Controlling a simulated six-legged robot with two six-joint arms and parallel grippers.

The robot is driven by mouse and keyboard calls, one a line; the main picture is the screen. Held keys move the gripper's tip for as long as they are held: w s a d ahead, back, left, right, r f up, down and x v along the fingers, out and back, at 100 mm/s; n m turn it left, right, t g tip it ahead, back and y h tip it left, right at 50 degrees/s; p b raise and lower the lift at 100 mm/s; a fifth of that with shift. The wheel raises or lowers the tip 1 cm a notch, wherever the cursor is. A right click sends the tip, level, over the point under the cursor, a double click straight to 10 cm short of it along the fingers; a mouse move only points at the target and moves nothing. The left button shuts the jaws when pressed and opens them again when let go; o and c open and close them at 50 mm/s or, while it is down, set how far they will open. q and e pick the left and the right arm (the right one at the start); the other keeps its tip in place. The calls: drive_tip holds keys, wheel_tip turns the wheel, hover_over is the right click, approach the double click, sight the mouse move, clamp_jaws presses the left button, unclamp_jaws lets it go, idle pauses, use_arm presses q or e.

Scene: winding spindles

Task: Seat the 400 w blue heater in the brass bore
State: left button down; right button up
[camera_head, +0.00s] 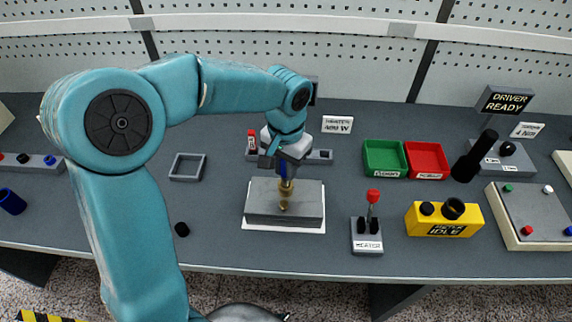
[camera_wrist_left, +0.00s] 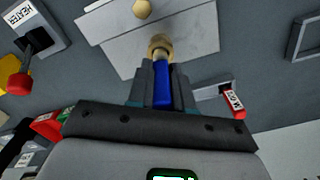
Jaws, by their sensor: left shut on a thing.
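My left gripper (camera_head: 284,168) is shut on the blue heater (camera_wrist_left: 162,86), which shows between the fingers in the left wrist view. The brass bore piece (camera_head: 285,189) stands on the grey block (camera_head: 258,206); it also shows in the left wrist view (camera_wrist_left: 159,45). The heater's far end meets the brass opening in that view; I cannot tell how deep it sits, if at all. My right gripper is not in view.
A grey rack (camera_head: 318,156) with a red-tagged item (camera_head: 252,139) stands behind the block. A red-handled heater switch (camera_head: 373,197), a yellow meter (camera_head: 444,219), and green (camera_head: 385,157) and red (camera_head: 427,159) bins stand to the right. A square frame (camera_head: 187,167) lies left.

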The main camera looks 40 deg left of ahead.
use_arm(q)
drive_tip(key=shift+f+b, duration=1.2)
drive_tip(key=shift+f, duration=0.3)
idle(1.5)
drive_tip(key=c, duration=0.9)
unclamp_jaws()
drive_tip(key=shift+c, duration=0.2)
wheel_tip(320, 180, up, 16)
drive_tip(key=shift+r+p, duration=0.15)
drive_tip(key=shift+p, duration=0.55)
